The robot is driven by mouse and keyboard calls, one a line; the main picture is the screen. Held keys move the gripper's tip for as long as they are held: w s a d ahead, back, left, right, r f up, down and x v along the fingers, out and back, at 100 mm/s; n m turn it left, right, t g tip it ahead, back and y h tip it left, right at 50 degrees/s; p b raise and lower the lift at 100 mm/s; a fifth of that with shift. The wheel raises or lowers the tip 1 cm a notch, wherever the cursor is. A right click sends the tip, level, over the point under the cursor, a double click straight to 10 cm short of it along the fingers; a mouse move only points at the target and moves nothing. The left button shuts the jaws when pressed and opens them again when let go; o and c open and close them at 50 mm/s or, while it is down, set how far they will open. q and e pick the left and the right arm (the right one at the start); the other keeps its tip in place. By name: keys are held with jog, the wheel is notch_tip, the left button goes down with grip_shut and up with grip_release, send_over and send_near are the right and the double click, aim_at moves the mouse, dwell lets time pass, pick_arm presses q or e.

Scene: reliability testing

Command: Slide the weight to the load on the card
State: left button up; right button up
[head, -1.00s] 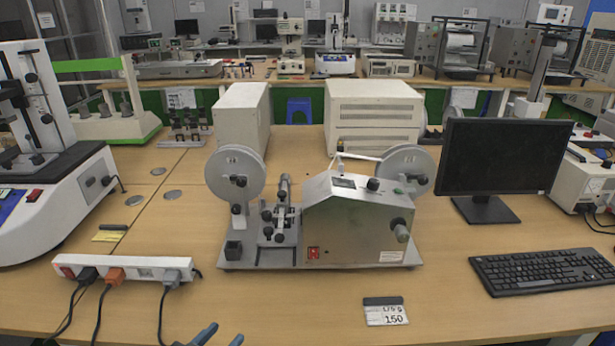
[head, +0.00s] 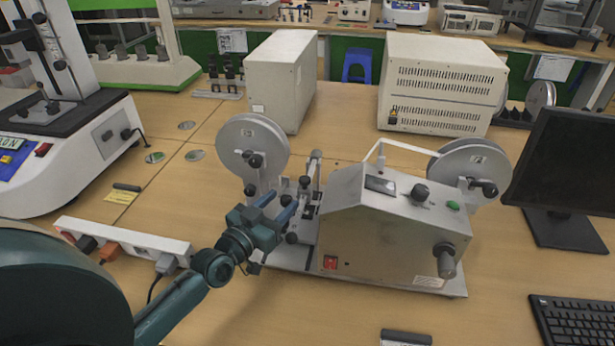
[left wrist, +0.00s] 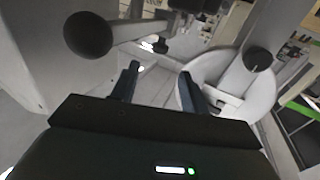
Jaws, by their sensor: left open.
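The grey metal test machine (head: 385,225) stands on the bench, with a reel (head: 252,150) at its left and another reel (head: 470,165) at its right. Between left reel and housing is a small mechanism with dark knobs (head: 305,182); I cannot tell which part is the weight. The card's dark top edge (head: 405,337) shows at the bottom; its writing is cut off. My left gripper (head: 280,205) is open and empty in front of this mechanism, partly hiding it. In the left wrist view, a dark round knob (left wrist: 88,35) on a rod lies beyond the open fingers (left wrist: 158,76). My right gripper is not in view.
A power strip (head: 130,240) with plugs lies left of my left arm. A monitor (head: 565,160) and keyboard (head: 575,325) stand at the right. Two pale boxes (head: 280,80) (head: 440,60) are behind the machine. The bench front between card and arm is clear.

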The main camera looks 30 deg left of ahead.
aim_at(302, 183)
pick_arm(q)
jog(key=w, duration=0.3)
jog(key=w+d, duration=0.1)
jog(key=w, duration=0.6)
jog(key=shift+w+d, duration=0.1)
jog(key=shift+d, duration=0.1)
grip_shut()
